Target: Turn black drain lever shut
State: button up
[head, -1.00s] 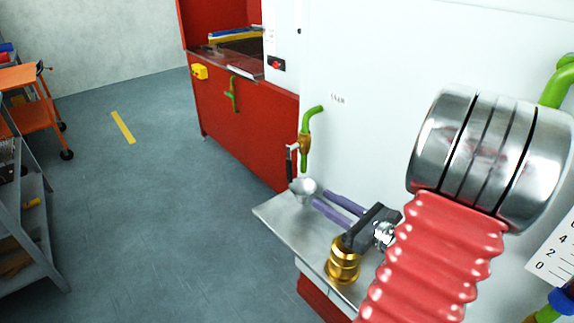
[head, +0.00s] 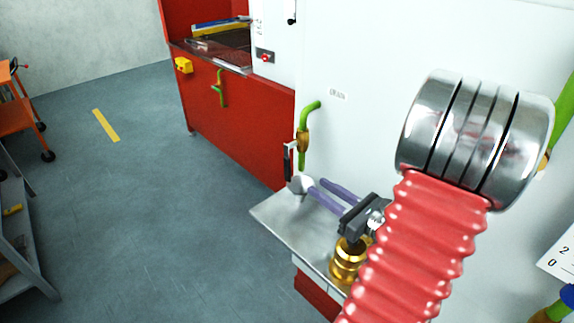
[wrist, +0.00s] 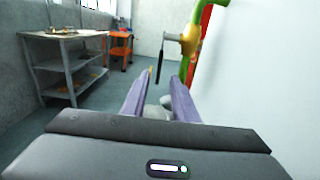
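The black drain lever (head: 288,161) hangs down beside the brass valve (head: 303,142) on a green pipe, under a DRAIN label (head: 338,96). In the wrist view the black lever (wrist: 158,66) points straight down, roughly parallel to the pipe, joined by a metal bracket to the valve (wrist: 187,42). My gripper (head: 314,184) is in front of and lower than the lever, apart from it.
A pale grey rounded piece (head: 299,185) sits below the pipe, near my fingertips. A metal shelf (head: 270,215) lies under my gripper. The white wall (head: 370,130) is close on the right. Open floor (head: 130,210) lies to the left; a red cabinet (head: 235,125) stands behind.

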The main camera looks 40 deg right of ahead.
aim_at(290, 168)
jog(key=shift+w+a, duration=0.2)
jog(key=shift+w, duration=6.7)
jog(key=shift+c, duration=0.3)
grip_shut()
